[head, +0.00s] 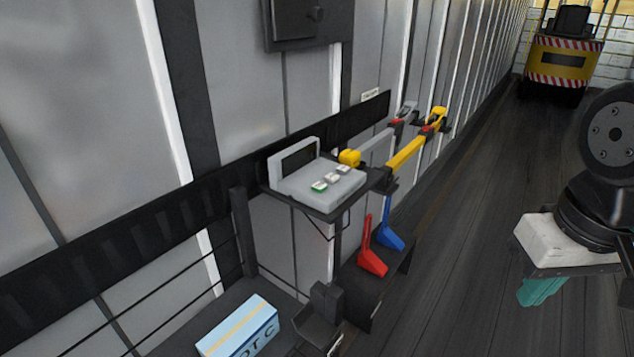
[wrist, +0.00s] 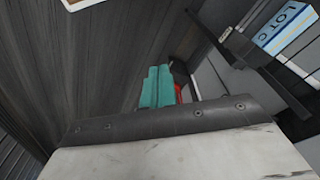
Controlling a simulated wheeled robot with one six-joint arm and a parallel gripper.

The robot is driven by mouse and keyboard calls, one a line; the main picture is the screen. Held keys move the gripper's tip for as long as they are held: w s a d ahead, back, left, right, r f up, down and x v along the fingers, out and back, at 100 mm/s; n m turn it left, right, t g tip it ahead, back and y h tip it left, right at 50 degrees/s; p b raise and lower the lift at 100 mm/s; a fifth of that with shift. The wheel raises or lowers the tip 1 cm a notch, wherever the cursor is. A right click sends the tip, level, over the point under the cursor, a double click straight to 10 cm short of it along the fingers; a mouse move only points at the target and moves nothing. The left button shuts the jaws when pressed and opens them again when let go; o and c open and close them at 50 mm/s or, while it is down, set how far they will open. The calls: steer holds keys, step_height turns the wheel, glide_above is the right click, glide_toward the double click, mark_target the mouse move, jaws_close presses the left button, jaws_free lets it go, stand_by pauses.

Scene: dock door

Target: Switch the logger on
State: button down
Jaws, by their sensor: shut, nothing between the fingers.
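The logger (head: 325,187) is a light grey unit with a raised dark screen (head: 298,161) at its back left. It sits on a small dark wall shelf in the head view. Several small buttons sit in a row on its sloped top, the nearest one (head: 319,187) with a green edge. Their markings are too small to read. My gripper (head: 530,296), with teal fingers, is at the right of the head view, well apart from the logger. The fingers are shut and empty, and show in the wrist view (wrist: 157,88). I cannot make out the logger in the wrist view.
A blue LOT C box (head: 238,328) lies below at the left. A yellow bar (head: 406,152) and a grey bar are beside the logger. A red wedge (head: 371,253) and a blue wedge (head: 388,228) stand below. A yellow vehicle (head: 561,62) is far back. The floor between is clear.

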steer(key=w+a+r+t, duration=0.2)
steer(key=w+a, duration=0.1)
steer(key=w, duration=0.5)
step_height(320, 180, up, 4)
steer(key=f+m+t+y, duration=0.1)
steer(key=m+t+y, duration=0.3)
steer(key=t, duration=0.1)
glide_above(322, 187)
steer(key=shift+a+r, duration=0.1)
steer(key=shift+r, duration=0.15)
steer(key=shift+n, duration=0.3)
steer(key=shift+f, duration=4.4)
steer(key=shift+f, duration=0.1)
steer(key=shift+f, duration=0.3)
